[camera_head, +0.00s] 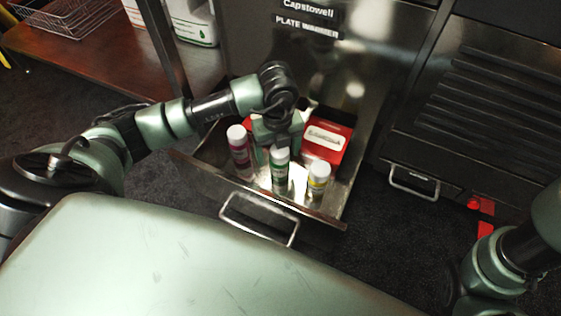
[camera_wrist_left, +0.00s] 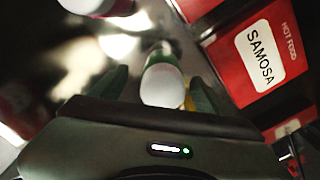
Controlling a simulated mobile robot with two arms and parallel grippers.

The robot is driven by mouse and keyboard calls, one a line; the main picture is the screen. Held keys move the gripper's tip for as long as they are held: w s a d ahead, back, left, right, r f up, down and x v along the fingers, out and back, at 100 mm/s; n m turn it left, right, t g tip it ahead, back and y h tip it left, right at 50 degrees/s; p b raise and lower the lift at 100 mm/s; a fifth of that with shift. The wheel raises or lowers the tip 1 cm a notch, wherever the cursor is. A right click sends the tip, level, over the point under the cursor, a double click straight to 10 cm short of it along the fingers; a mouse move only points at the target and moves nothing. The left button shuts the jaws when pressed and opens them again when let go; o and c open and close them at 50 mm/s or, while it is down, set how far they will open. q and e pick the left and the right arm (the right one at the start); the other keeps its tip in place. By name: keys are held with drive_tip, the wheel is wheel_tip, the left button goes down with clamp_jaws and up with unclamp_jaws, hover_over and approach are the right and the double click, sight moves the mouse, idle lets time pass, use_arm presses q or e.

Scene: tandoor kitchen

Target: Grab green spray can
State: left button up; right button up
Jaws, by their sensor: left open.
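The green spray can (camera_head: 279,172) has a white cap and stands upright in the open drawer, between a pink can and a yellow one. My left gripper (camera_head: 282,146) is over the drawer, just behind the can's top. In the left wrist view the green can (camera_wrist_left: 162,65) lies between the two open fingers of my left gripper (camera_wrist_left: 158,92), seen from its white cap. Whether the fingers touch it cannot be told.
A pink can (camera_head: 240,152) with a white cap stands left, a yellow-labelled can (camera_head: 318,180) right. A red samosa box (camera_head: 328,140) stands behind them. The drawer (camera_head: 212,187) has low metal walls and a front handle (camera_head: 258,218). A wire basket (camera_head: 62,18) sits on a shelf.

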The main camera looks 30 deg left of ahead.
use_arm(q)
drive_tip(key=shift+d+f+b, duration=0.1)
drive_tip(key=shift+f+b, duration=0.2)
drive_tip(key=shift+f, duration=0.4)
drive_tip(key=f+b, duration=0.4)
drive_tip(key=shift+d+f+b, duration=0.2)
drive_tip(key=shift+f+b, duration=0.1)
drive_tip(key=shift+f, duration=0.05)
drive_tip(key=shift+r, duration=0.1)
clamp_jaws()
